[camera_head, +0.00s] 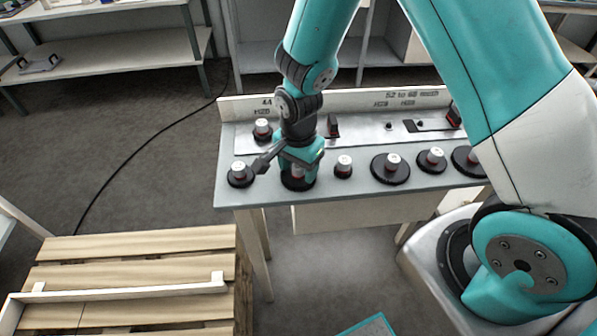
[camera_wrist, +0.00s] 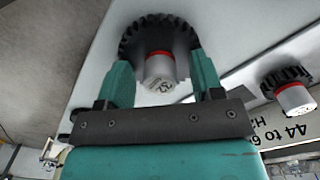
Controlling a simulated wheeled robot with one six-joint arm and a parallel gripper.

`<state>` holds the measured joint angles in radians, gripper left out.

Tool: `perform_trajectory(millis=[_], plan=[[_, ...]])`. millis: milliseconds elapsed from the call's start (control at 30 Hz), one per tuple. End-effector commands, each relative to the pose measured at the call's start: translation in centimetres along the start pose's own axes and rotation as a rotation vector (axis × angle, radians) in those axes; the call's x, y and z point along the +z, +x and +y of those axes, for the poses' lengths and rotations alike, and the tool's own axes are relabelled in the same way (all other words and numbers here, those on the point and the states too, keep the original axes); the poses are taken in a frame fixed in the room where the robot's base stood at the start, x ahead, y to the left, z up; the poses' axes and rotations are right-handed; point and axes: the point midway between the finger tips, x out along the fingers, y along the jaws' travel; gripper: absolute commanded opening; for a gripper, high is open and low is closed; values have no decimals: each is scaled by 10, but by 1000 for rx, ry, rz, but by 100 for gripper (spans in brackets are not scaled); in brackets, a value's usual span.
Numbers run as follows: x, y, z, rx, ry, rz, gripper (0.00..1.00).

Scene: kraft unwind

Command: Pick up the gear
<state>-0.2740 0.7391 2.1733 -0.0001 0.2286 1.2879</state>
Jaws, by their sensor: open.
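A black toothed gear (camera_head: 291,185) with a pale hub marked by a red ring lies near the front edge of the grey table (camera_head: 232,199). In the wrist view, this gear (camera_wrist: 128,43) shows its hub (camera_wrist: 160,72) facing the camera. My gripper (camera_head: 298,170) is right over it and hides part of it in the head view. In the wrist view, my gripper (camera_wrist: 160,68) is open, with one teal finger on each side of the hub. Whether the fingers touch the hub cannot be told.
A smaller gear (camera_head: 240,180) sits close on the left and another (camera_head: 343,173) on the right. Larger gears (camera_head: 376,172) stand farther right. A gear (camera_head: 262,134) sits behind, on a pale labelled plate. A wooden pallet (camera_head: 130,270) lies on the floor at front left.

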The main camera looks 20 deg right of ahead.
Motion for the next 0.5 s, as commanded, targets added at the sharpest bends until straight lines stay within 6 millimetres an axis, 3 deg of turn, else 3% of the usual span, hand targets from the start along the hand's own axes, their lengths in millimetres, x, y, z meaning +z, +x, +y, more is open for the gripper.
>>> perform_trajectory(millis=[67,300,500], plan=[[0,0,0,0,0,0,58],[0,0,0,0,0,0,3],[0,0,0,0,0,0,0]])
